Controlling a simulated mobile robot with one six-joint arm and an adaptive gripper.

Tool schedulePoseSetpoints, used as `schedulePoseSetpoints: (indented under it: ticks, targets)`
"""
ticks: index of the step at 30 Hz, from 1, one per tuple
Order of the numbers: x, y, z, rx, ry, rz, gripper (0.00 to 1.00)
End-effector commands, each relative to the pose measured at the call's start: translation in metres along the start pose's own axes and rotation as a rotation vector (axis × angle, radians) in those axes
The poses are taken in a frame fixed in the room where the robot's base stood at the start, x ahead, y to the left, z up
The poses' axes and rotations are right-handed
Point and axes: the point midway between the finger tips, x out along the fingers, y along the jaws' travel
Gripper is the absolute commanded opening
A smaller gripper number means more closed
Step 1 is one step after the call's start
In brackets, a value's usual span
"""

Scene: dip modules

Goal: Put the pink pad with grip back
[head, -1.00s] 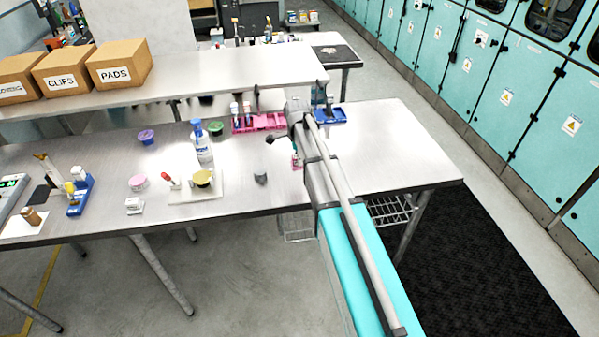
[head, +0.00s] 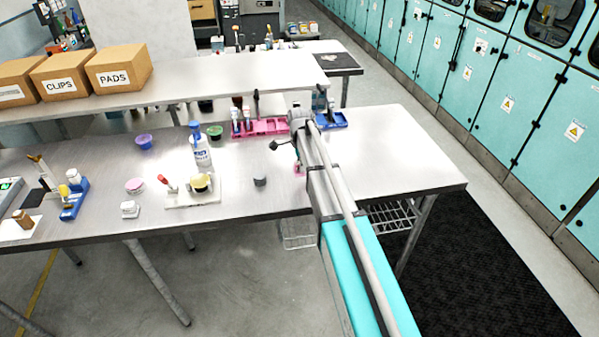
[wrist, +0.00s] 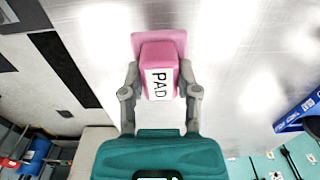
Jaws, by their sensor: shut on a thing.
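The pink pad with grip (wrist: 160,52) has a flat pink plate and a block-shaped grip with a white label reading PAD. My gripper (wrist: 161,90) is shut on the grip, one finger on each side, in the wrist view. In the head view only a small pink part of the pad (head: 298,170) shows below my gripper (head: 297,161), mostly hidden by my arm. I cannot tell whether the plate touches the table.
A pink rack (head: 262,127) with bottles and a blue tray (head: 332,121) stand behind my gripper. A spray bottle (head: 201,150) and a white board (head: 185,199) with a bowl lie to the left. The right end of the table (head: 400,150) is clear.

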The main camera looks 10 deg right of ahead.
Motion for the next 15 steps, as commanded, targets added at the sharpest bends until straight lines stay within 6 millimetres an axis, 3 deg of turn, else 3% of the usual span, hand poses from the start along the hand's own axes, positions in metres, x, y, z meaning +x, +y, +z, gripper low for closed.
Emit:
schedulePoseSetpoints:
  ticks: [15]
  targets:
    - [0.038, -0.006, -0.003, 0.0, 0.0, 0.0, 0.03]
